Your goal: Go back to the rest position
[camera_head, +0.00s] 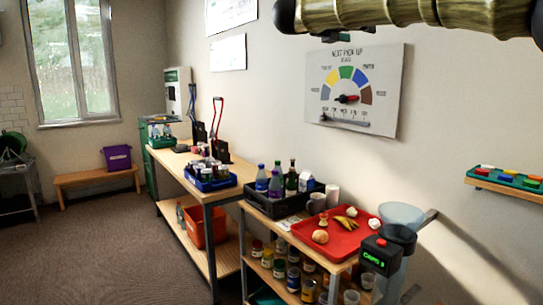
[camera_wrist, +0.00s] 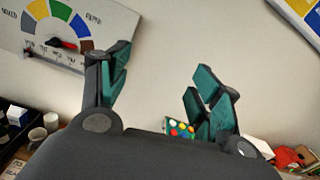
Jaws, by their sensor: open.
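My gripper (camera_wrist: 163,85) shows in the wrist view with its two green-padded fingers spread wide apart. Nothing is between them but the pale wall behind. The arm is raised well above the tables.
A red tray (camera_head: 318,240) with food items stands on a shelf unit. Beside it are a black crate (camera_head: 262,204) of bottles and a blue crate (camera_head: 207,186). A dial board (camera_head: 390,95) hangs on the wall. Carpet (camera_head: 100,250) at left is clear.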

